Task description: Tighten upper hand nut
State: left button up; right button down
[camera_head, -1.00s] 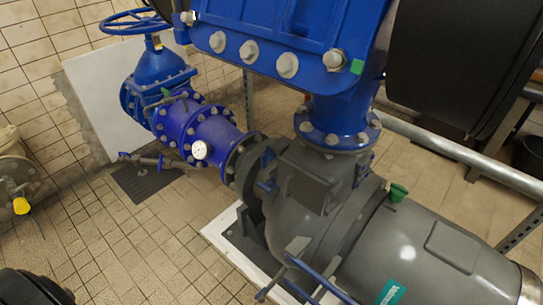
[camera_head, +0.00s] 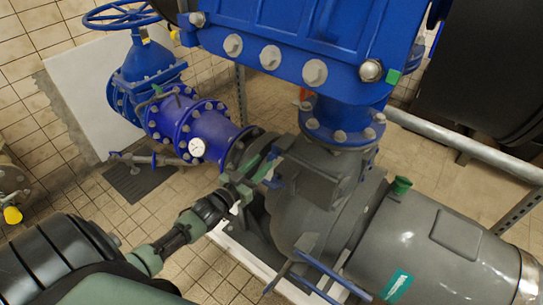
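The grey pump housing (camera_head: 318,205) stands in the middle under a blue flange. Small blue hand nuts sit on its left side. The upper one (camera_head: 277,153) is partly hidden by my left gripper, and a lower one (camera_head: 277,182) shows just below. My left gripper (camera_head: 263,170), dark with green fingers, reaches in from the lower left to the upper nut. Its fingers overlap the nut in the picture; whether they touch or grip it cannot be made out.
A large blue bolted casing (camera_head: 300,40) hangs above the pump. A blue pipe (camera_head: 205,135) with a round white gauge (camera_head: 197,147) runs to a valve with a blue handwheel (camera_head: 122,15). A grey rail (camera_head: 465,147) is at right.

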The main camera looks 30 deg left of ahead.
aim_at(268, 159)
pick_arm(q)
jog(key=w, duration=0.4)
jog(key=shift+w+d+f, duration=0.1)
jog(key=shift+w, duration=0.25)
pick_arm(e)
jog(key=shift+w+d, duration=0.15)
pick_arm(q)
jog(key=c, duration=0.7)
grip_shut()
pick_arm(e)
jog(key=shift+a, duration=0.45)
